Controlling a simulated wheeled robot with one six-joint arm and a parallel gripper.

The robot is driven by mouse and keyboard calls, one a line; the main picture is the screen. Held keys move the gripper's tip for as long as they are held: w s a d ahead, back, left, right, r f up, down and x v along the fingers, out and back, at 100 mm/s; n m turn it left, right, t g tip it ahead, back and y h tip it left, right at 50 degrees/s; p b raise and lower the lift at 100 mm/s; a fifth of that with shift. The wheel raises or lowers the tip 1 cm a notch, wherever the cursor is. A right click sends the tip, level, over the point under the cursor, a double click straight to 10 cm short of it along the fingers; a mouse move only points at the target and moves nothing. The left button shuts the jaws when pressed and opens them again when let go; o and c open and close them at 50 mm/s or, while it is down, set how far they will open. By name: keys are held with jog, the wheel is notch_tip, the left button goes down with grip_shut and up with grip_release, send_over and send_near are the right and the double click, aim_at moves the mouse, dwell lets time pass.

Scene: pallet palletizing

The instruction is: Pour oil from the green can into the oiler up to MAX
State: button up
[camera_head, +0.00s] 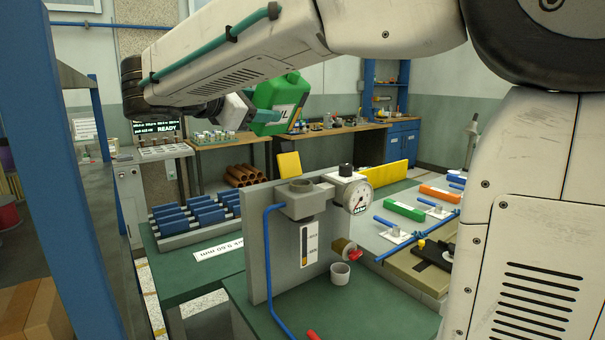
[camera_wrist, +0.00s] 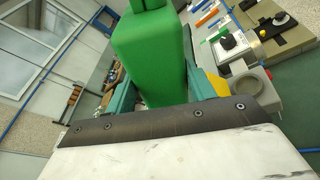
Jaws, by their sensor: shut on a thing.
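The green can (camera_head: 280,101) with a white label is held up in the air in the head view, above and behind the oiler. It looks tilted there. It fills the upper middle of the wrist view (camera_wrist: 151,58), between the two jaws. My gripper (camera_head: 254,112) is shut on the can; the arm partly hides the jaws in the head view. The oiler (camera_head: 309,237) is a grey unit on an upright plate, with a round open filler on top (camera_head: 301,187) and a sight glass with MAX and MIN marks (camera_head: 309,243). The can is apart from the filler.
A pressure gauge (camera_head: 358,198) and a red-handled valve (camera_head: 352,253) sit beside the oiler. A blue pipe (camera_head: 268,260) runs along the plate's left. A blue post (camera_head: 68,150) stands at the left.

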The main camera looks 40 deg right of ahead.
jog(key=shift+w+a+f+m+t, duration=0.1)
jog(key=shift+w+f+m+t, duration=0.1)
jog(key=shift+f+m, duration=0.45)
jog(key=shift+w+f+m+t, duration=0.1)
jog(key=shift+w+f+m, duration=0.2)
jog(key=shift+f, duration=0.5)
dwell(2.2)
jog(key=shift+w+f+m+b, duration=0.15)
jog(key=shift+m+b, duration=0.2)
jog(key=shift+m, duration=0.5)
dwell(1.6)
jog(key=shift+w+r+m+t, duration=0.1)
jog(key=shift+r+m+t, duration=0.3)
jog(key=shift+r+m, duration=0.1)
dwell(1.4)
